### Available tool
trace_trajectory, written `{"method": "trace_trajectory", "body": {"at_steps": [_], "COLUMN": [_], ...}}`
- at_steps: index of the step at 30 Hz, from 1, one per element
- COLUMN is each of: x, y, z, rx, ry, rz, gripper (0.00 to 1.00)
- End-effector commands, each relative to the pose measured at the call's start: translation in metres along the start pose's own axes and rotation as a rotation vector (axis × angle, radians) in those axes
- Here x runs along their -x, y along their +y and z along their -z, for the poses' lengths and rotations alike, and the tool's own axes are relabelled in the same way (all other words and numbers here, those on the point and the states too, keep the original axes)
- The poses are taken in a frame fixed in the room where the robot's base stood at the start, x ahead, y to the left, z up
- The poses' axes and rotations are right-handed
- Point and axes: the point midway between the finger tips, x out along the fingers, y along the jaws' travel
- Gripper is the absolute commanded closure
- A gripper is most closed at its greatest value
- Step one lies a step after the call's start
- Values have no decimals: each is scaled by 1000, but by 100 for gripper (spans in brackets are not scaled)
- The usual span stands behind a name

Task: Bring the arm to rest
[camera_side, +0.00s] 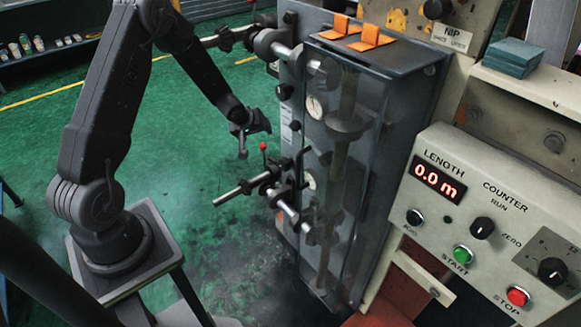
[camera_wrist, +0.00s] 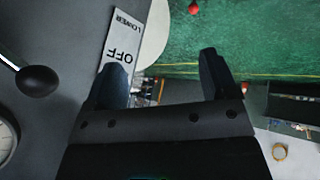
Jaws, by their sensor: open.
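My gripper (camera_side: 252,140) hangs at the end of my bent arm in the side view, to the left of the tall grey film tower with clear panels (camera_side: 375,150). It is above a red-tipped lever (camera_side: 263,147) and some dark rollers (camera_side: 272,180). In the wrist view, my gripper (camera_wrist: 162,78) has its two dark fingers spread wide apart, with nothing seen between them. Behind the fingers are a white label reading "LOWER" and "OFF" (camera_wrist: 120,50) and the green floor. I cannot tell the exact gap between my gripper and the tower.
A horizontal roller shaft (camera_side: 222,38) sticks out left from the tower's upper part. A control panel (camera_side: 470,215) reads "0.0 m" at right. The wrist view shows a black ball knob (camera_wrist: 38,79). Open green floor (camera_side: 40,130) lies left.

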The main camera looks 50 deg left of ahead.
Motion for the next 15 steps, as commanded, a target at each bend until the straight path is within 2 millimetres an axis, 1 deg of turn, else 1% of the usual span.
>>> {"method": "trace_trajectory", "body": {"at_steps": [1,5,6,8,9,11,12,14,15], "x": [27,86,105,133,152,180,198,225,243], "y": [15,44,52,64,70,78,82,87,89], "z": [3,3,1,-3,-7,-14,-21,-31,-39], "rx": [-49,-165,-199,-251,-284,-334,-368,-418,-453], "ry": [4,3,2,0,-3,-10,-16,-26,-34], "rz": [13,39,42,44,44,41,37,29,21], "gripper": [21,21,21,21,21,21,21,21,21]}}
